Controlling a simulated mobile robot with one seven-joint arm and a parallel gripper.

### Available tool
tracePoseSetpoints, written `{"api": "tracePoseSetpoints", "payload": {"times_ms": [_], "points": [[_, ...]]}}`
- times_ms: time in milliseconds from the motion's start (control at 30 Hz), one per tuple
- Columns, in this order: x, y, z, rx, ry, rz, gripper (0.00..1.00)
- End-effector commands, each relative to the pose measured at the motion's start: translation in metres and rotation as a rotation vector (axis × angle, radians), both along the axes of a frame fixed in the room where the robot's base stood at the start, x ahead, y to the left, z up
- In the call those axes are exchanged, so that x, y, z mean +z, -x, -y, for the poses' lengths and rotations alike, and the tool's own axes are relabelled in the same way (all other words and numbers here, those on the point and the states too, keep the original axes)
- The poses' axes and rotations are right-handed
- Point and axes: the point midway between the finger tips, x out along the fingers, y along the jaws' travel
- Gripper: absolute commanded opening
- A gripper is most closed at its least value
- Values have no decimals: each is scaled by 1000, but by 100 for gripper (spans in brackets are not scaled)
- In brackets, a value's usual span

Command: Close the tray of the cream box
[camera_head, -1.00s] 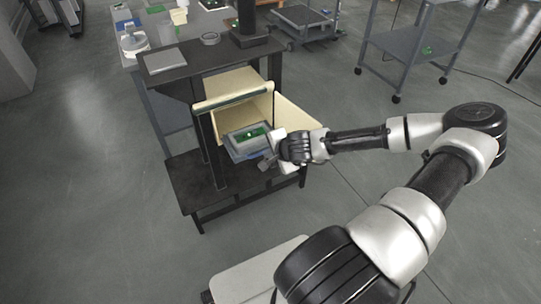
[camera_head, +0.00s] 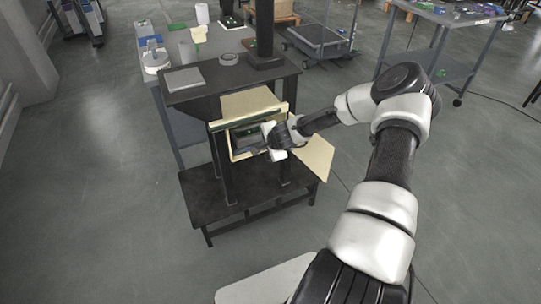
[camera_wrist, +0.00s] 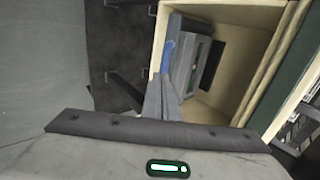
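The cream box (camera_head: 252,103) sits under the black table's top, with its front open toward me. It also fills the upper right of the wrist view (camera_wrist: 228,55). Its grey tray (camera_head: 245,134) lies mostly inside the opening. In the wrist view the tray (camera_wrist: 184,62) shows a blue part and a dark panel with green on it. My gripper (camera_head: 265,143) is at the front of the opening, close against the tray's front. Its narrow grey fingers (camera_wrist: 163,98) look close together in the wrist view. Whether they hold or only touch the tray is unclear.
A cream panel (camera_head: 316,157) juts out to the right of the opening, just beside my wrist. The black table (camera_head: 190,92) has a low dark shelf (camera_head: 215,205) beneath the box. A grey cart (camera_head: 430,60) stands at the back right. The floor on the left is clear.

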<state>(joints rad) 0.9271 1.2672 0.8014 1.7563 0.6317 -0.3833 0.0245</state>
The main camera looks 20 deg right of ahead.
Motion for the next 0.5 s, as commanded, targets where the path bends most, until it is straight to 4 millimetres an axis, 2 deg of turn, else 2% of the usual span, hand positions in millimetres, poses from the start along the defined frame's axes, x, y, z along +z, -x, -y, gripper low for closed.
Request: {"api": "tracePoseSetpoints", "payload": {"times_ms": [200, 500], "points": [[-1, -24, -2, 1, 1, -1, 0], [-1, -31, -1, -2, -1, -1, 0]]}}
